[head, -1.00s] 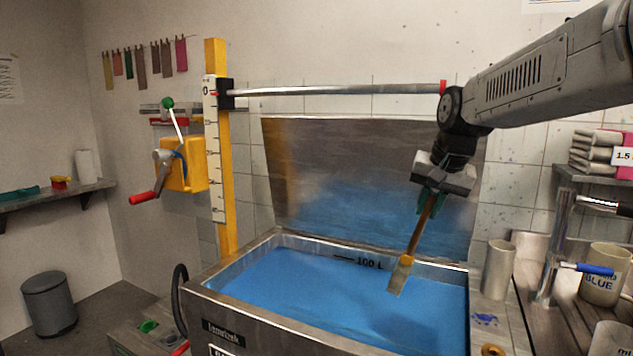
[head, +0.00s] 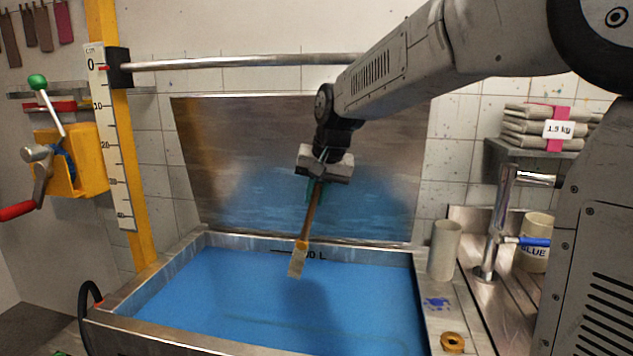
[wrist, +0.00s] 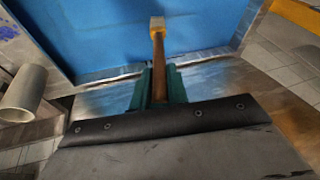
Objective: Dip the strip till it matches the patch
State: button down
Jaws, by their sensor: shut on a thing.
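My gripper (head: 314,188) is shut on a brown wooden handle (head: 311,215), its green fingers on either side. The handle hangs slightly tilted. At its lower end, below a yellow-orange collar (head: 301,245), is a pale beige strip (head: 297,264). The strip hangs over the vat (head: 150,290) of blue liquid (head: 270,310), partly covering the "100 L" mark on the far wall; I cannot tell whether its tip touches the liquid. The wrist view shows the handle (wrist: 159,65) between the green fingers, the pale end (wrist: 157,23) against blue. I cannot make out a patch for certain.
A steel sheet (head: 210,190) stands behind the vat. A yellow post with a scale (head: 115,150) and a red-handled crank (head: 35,170) are left. A grey cylinder (head: 444,250), a blue-levered tap (head: 495,225) and a BLUE pot (head: 538,228) are right. Swatches (head: 42,28) hang at upper left.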

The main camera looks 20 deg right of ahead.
aim_at(305, 234)
notch_tip(305, 234, down, 15)
dwell(0.8)
jog(key=shift+s+d, duration=0.15)
dwell(0.3)
